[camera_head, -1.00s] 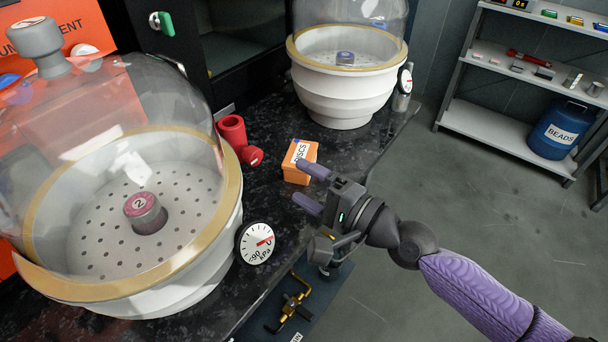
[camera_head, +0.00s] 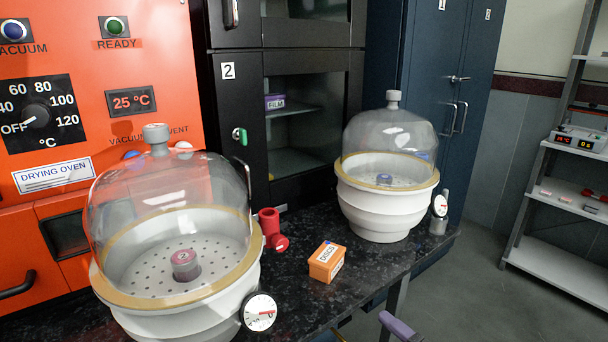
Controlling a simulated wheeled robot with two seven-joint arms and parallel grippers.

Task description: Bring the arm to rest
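In the head view only a small purple piece of my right arm (camera_head: 400,326) shows at the bottom edge, right of the middle. My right gripper is out of view, and so is my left arm with its gripper. The near glass-domed desiccator (camera_head: 180,292) stands on the dark counter at the left, with a jar marked 2 (camera_head: 186,265) inside on its perforated plate. The far domed desiccator (camera_head: 385,205) stands on the counter further back, with a small jar (camera_head: 384,179) inside.
An orange DISCS box (camera_head: 326,263) and a red valve fitting (camera_head: 271,230) sit on the dark counter (camera_head: 300,300) between the desiccators. The orange drying oven (camera_head: 150,60) and black cabinet (camera_head: 232,130) stand behind. A grey shelf (camera_head: 560,262) is at the right. The floor before it is clear.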

